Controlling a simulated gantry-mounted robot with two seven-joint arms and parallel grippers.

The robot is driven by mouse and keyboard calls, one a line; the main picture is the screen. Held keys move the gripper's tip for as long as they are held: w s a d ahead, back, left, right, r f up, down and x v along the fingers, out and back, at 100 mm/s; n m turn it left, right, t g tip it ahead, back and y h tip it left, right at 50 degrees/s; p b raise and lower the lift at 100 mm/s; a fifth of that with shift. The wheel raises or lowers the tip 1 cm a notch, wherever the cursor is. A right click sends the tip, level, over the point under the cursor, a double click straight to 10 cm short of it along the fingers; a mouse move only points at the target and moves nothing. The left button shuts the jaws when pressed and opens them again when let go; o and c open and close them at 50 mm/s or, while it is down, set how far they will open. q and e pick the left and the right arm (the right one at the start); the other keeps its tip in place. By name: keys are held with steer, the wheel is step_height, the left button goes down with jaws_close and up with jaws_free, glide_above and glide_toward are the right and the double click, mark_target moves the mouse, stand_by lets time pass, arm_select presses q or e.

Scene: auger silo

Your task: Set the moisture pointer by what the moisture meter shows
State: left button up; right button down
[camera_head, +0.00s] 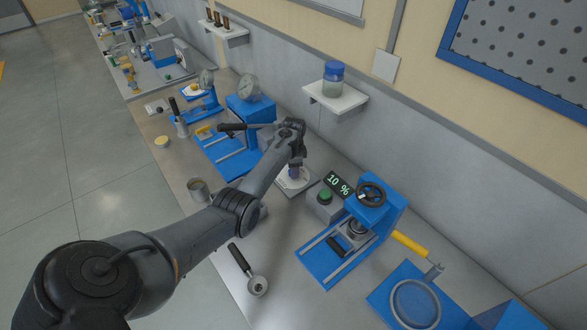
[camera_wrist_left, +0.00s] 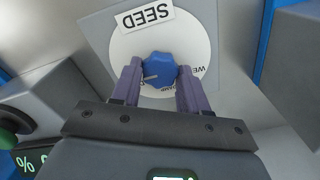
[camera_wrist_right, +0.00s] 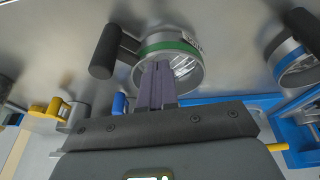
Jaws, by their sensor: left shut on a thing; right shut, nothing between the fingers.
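The moisture meter's dark display (camera_head: 338,184) reads "10 %" in green, beside a grey box with a green button (camera_head: 325,196). Part of the display also shows upside down in the left wrist view (camera_wrist_left: 30,162). The moisture pointer is a blue lobed knob (camera_wrist_left: 158,67) on a round white dial (camera_wrist_left: 200,50), under an upside-down "SEED" label (camera_wrist_left: 145,19). My left gripper (camera_wrist_left: 160,82) is shut on the knob, one finger on each side; its fingers hide part of the dial lettering. My right gripper (camera_wrist_right: 157,75) is shut and empty, before a green-banded metal cup (camera_wrist_right: 170,46).
A blue press with a black handwheel (camera_head: 370,194) stands right of the meter. A black-handled scoop (camera_head: 257,285) lies at the front of the bench. A jar with a blue lid (camera_head: 333,78) sits on a wall shelf. Blue gauge stands are on the bench's far part.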

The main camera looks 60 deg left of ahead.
arm_select(q)
steer(key=shift+r, duration=0.1)
steer(key=n+p, duration=0.2)
steer(key=n, duration=0.1)
steer(key=shift+r, duration=0.1)
steer(key=n+p, duration=0.1)
steer(key=n, duration=0.3)
steer(key=shift+n+p, duration=0.3)
steer(key=shift+p, duration=0.1)
steer(key=n, duration=0.4)
steer(key=shift+f, duration=0.2)
steer(key=n, duration=0.6)
steer(key=o, duration=1.1)
steer(key=shift+c, duration=0.2)
